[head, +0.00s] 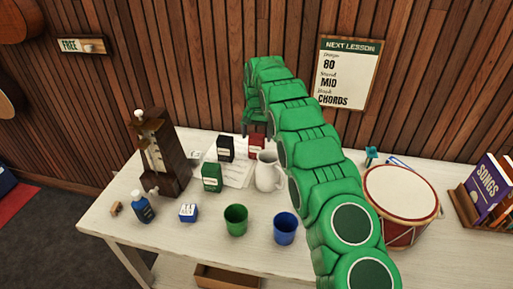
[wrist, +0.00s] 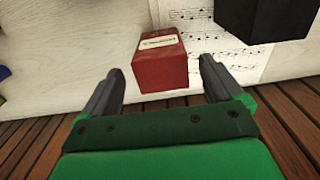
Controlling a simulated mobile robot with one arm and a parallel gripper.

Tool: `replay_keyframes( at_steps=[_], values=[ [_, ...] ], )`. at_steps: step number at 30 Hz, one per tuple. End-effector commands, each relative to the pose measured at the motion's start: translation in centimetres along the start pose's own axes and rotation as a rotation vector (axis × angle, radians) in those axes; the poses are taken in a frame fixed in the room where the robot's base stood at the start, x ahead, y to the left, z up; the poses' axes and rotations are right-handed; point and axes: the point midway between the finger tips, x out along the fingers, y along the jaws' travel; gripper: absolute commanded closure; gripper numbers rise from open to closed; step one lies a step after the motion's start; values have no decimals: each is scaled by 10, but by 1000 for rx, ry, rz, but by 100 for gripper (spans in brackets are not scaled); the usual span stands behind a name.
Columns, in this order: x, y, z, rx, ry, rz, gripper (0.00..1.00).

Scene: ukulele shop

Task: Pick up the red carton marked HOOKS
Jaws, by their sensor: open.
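The red carton (head: 257,142) stands at the back of the white table, partly hidden by my arm and the white jug in the head view. In the wrist view the red carton (wrist: 160,62) shows a pale label too blurred to read. It sits just beyond and between the two fingertips. My gripper (wrist: 158,75) is open and empty, with a finger to either side of the carton's near end. In the head view my gripper (head: 257,128) is over the back edge of the table, by the carton.
A black carton (head: 226,148) stands left of the red one on sheet music (head: 238,175). A green carton (head: 212,177) and a white jug (head: 268,171) stand in front. A metronome (head: 162,155) is left, a drum (head: 401,200) right. The wood wall (head: 210,60) is close behind.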

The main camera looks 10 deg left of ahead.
Motion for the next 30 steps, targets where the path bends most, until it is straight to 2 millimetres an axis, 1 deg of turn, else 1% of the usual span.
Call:
replay_keyframes(
  at_steps=[4, 9, 12, 15, 20, 23, 30],
  values=[
    [13, -1, -2, 0, 0, 0, 6],
    [35, -1, -3, 0, -2, 1, 6],
    [45, -2, -4, 0, 0, 0, 6],
    [48, -2, -4, 0, 3, -1, 6],
    [48, -2, -4, 0, 3, -1, 6],
    [48, -2, -4, 0, 2, -1, 20],
    [48, -2, -4, 0, 2, -1, 57]
  ],
)
